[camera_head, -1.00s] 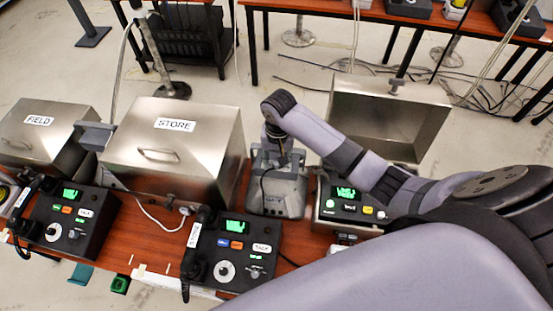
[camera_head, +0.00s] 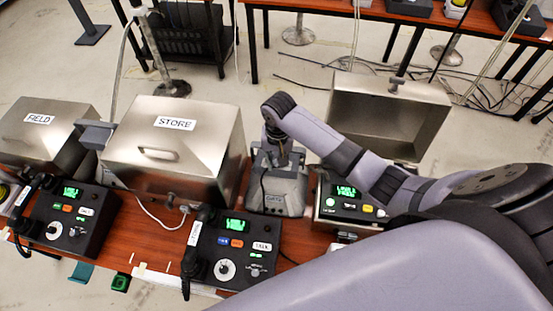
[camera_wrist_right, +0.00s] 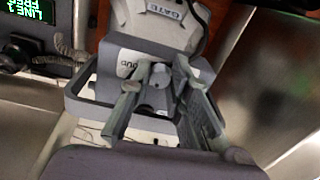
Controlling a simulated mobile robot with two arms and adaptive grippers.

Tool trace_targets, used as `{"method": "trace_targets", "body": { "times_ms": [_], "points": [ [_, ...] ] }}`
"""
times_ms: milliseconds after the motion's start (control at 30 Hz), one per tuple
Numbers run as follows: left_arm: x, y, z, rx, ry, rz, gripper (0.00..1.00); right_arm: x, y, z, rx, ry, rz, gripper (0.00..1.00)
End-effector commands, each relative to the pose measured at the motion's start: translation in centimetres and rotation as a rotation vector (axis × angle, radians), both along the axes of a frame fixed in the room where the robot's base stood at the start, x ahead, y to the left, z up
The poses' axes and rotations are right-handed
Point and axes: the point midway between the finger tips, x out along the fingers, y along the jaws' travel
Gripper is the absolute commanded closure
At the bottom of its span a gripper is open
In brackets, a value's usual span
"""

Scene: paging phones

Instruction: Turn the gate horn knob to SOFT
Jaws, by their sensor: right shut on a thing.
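The gate horn (camera_head: 278,190) is a grey unit standing on the wooden table between the STORE box and the right-hand phone. In the right wrist view its body carries a GATE label (camera_wrist_right: 166,10) and a partly covered word that looks like LOUD. My right gripper (camera_head: 276,146) comes down on the top of the horn. In the right wrist view its fingers (camera_wrist_right: 163,92) are closed on the small grey knob (camera_wrist_right: 158,76). The fingers hide much of the knob and its other markings, so its exact setting cannot be read. My left gripper is not in view.
The STORE box (camera_head: 175,148) and FIELD box (camera_head: 42,130) stand to the left. The STORE phone (camera_head: 238,250) and another phone (camera_head: 75,222) stand at the table's front.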

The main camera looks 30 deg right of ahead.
Motion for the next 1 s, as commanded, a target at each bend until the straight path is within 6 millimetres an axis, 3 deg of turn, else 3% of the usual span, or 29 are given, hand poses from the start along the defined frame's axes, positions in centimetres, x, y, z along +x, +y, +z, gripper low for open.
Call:
{"method": "trace_targets", "body": {
  "times_ms": [467,1000],
  "points": [
    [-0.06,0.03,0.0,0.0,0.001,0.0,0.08,0.05,-0.06,0.06,-0.001,-0.001,0.049,1.0],
    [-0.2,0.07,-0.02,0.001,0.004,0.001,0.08,0.08,-0.12,0.09,-0.001,-0.002,0.426,1.0]
  ]
}}
